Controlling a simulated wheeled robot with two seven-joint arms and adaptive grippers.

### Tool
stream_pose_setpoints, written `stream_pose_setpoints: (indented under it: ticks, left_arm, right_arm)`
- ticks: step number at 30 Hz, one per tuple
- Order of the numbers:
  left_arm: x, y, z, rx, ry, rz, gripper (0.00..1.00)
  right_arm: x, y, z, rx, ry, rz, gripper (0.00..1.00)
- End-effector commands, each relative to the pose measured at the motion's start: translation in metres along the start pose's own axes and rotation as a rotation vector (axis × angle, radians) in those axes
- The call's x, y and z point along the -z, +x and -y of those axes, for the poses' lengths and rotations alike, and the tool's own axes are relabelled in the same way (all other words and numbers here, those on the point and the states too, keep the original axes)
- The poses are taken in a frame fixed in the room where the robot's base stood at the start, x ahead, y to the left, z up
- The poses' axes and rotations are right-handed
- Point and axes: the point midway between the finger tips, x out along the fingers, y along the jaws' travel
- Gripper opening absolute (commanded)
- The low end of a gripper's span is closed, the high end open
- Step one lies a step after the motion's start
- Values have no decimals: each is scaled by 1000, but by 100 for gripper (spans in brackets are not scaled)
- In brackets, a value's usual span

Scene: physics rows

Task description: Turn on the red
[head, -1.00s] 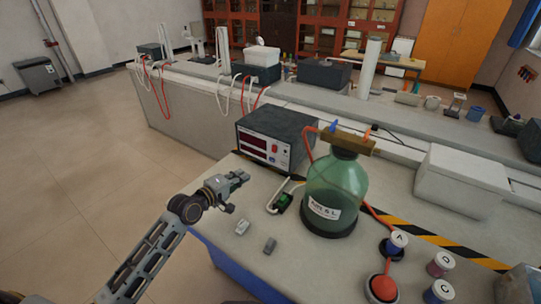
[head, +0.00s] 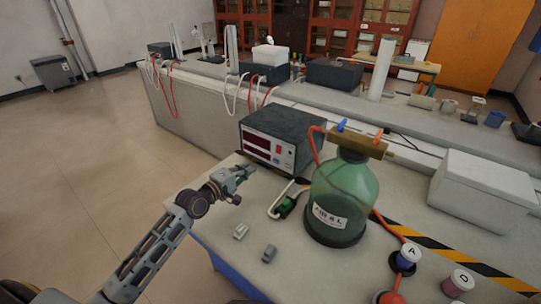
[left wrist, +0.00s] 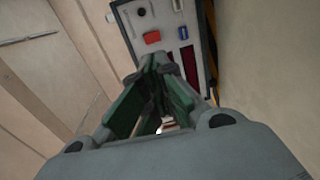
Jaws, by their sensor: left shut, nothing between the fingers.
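A dark grey instrument box (head: 283,128) stands on the bench's left end. Its light front panel has a dark red display and a red rocker switch (head: 278,150). The red switch also shows in the left wrist view (left wrist: 152,37), just beyond the fingertips. My left gripper (head: 247,171) is in front of the panel, to the lower left of the switch, and looks apart from it. In the left wrist view the left gripper (left wrist: 157,66) has its fingertips together, with nothing held. Whether the switch is on or off cannot be told. My right gripper is not in view.
A green glass bottle (head: 345,190) with a tube stands right of the box. A green connector (head: 287,206) and two small grey blocks (head: 240,231) lie on the bench before it. Labelled jars (head: 407,256) stand at front right, a white box (head: 484,190) behind.

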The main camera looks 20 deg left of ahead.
Motion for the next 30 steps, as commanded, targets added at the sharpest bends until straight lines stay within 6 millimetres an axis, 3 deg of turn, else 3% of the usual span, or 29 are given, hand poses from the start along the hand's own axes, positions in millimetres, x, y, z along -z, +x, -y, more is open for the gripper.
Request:
stream_pose_setpoints:
  ticks: [15, 30]
  left_arm:
    - [0, 22, 0, 0, 0, 0, 0]
    - [0, 60, 0, -1, 0, 0, 0]
  right_arm:
    - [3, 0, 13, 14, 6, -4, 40]
    - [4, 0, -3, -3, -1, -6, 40]
